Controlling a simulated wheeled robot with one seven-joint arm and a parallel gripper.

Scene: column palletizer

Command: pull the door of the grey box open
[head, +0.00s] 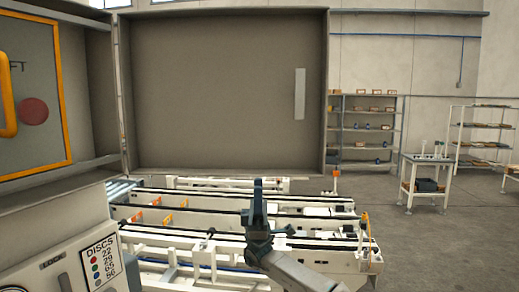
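The grey box (85,88) stands at the left edge, cut off by the picture. Its grey door (215,90) is swung out wide to the right, hinged along its left side, with its recessed face toward me. A pale vertical strip (300,94) is on the door near its free edge. Inside the box a panel with a yellow frame (62,80) and a red disc (34,111) shows. My gripper (258,188) points up below the door, in front of the conveyor, apart from the door in the picture. Its fingers overlap from this side, so their opening is unclear.
A panel labelled DISCS (101,263) is at the lower left. A long white conveyor (190,228) lies behind my arm. Shelves (365,127) and a small white table (424,162) stand farther back. Floor (445,245) at the right is clear.

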